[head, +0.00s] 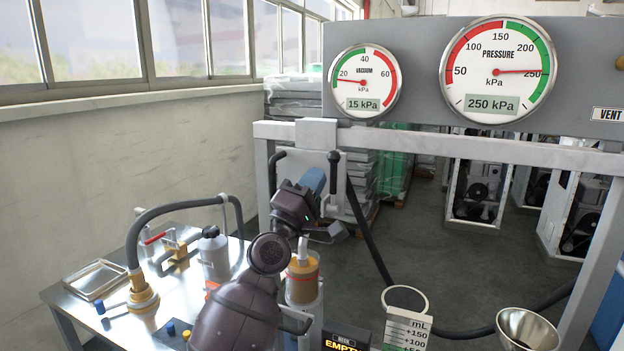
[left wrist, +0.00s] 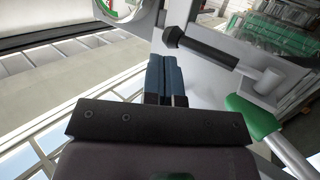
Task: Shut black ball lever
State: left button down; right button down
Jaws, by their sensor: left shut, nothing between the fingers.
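A black lever handle with a wider knob end (head: 334,158) stands on the grey frame's front plate, just right of my left gripper. A second black handle (head: 277,159) shows left of the gripper. I cannot tell for certain which one is the black ball lever. My left gripper (head: 314,180) is shut and empty in front of the plate. In the left wrist view its blue fingers (left wrist: 165,76) are together, and a black handle (left wrist: 207,49) on a pale arm lies to their right, apart from them in the picture. My right gripper is not in view.
A green handle (left wrist: 250,116) is at the right of the left wrist view. Above the frame beam (head: 450,145) are a vacuum gauge (head: 364,82) and a pressure gauge (head: 497,70). A metal table (head: 75,300) with fittings is at left; a steel bowl (head: 530,328) is at lower right.

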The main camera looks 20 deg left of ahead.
pick_arm(q)
jog(key=s+a, duration=0.2)
jog(key=s, duration=0.8)
jog(key=shift+a, duration=0.15)
notch_tip(320, 180, down, 25)
jog(key=a+m+g+y, duration=0.1)
jog(key=m+g+y, duration=0.45)
jog(key=m, duration=0.65)
jog(key=s+a+f+m+g+y, duration=0.1)
jog(key=s+f+g, duration=0.6)
jog(key=s+f, duration=1.5)
jog(key=shift+a+f+m+y+p, duration=0.35)
jog(key=shift+a+m, duration=0.25)
jog(key=shift+a, duration=0.2)
